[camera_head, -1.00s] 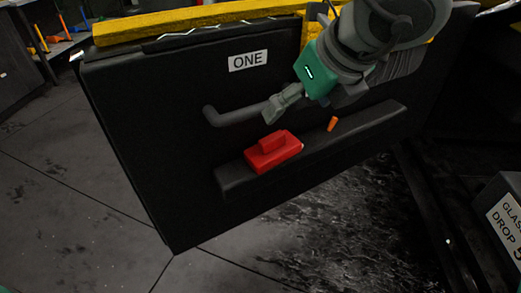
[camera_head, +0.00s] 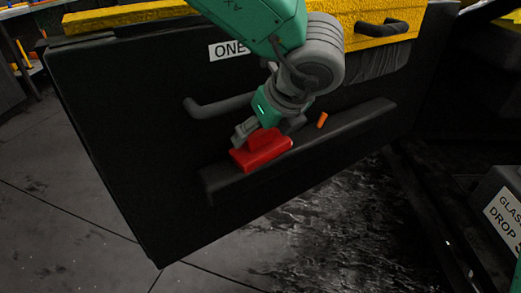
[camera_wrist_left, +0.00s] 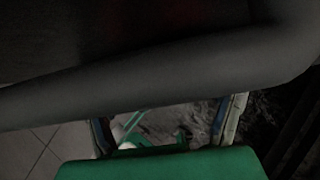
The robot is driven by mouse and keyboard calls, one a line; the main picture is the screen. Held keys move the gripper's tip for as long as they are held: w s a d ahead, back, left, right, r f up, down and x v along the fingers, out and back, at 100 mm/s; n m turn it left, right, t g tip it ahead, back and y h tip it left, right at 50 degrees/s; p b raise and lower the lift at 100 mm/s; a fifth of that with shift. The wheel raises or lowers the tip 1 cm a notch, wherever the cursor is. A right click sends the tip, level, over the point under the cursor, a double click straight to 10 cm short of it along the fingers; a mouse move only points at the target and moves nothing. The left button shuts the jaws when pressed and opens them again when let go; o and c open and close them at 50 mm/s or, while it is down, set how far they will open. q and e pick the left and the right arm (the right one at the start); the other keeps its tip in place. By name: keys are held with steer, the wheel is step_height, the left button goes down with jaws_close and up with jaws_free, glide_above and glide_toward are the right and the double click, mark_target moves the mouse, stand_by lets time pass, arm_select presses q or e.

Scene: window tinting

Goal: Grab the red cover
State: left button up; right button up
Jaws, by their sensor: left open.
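The red cover (camera_head: 262,153) is a block with a raised top, resting on the dark ledge (camera_head: 365,121) of the black door panel. My left gripper (camera_head: 267,131) is over the cover's raised top, with its fingers apart on either side. I cannot tell whether they touch it. In the left wrist view the open fingers (camera_wrist_left: 165,122) show below a dark bar that crosses the picture. A faint dark red patch shows at the top there, too dim to identify. My right gripper is not in view.
A bent dark handle (camera_head: 215,106) sticks out of the panel (camera_head: 130,150), close to my left gripper. A small orange piece (camera_head: 322,120) is on the ledge to the right. A yellow strip (camera_head: 130,16) tops the panel. A box labelled "GLASS DROP" (camera_head: 503,215) stands at right.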

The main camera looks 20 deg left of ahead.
arm_select(q)
steer(key=shift+w+a+f, duration=0.15)
steer(key=shift+f, duration=0.1)
steer(key=shift+r, duration=0.1)
steer(key=shift+c, duration=0.3)
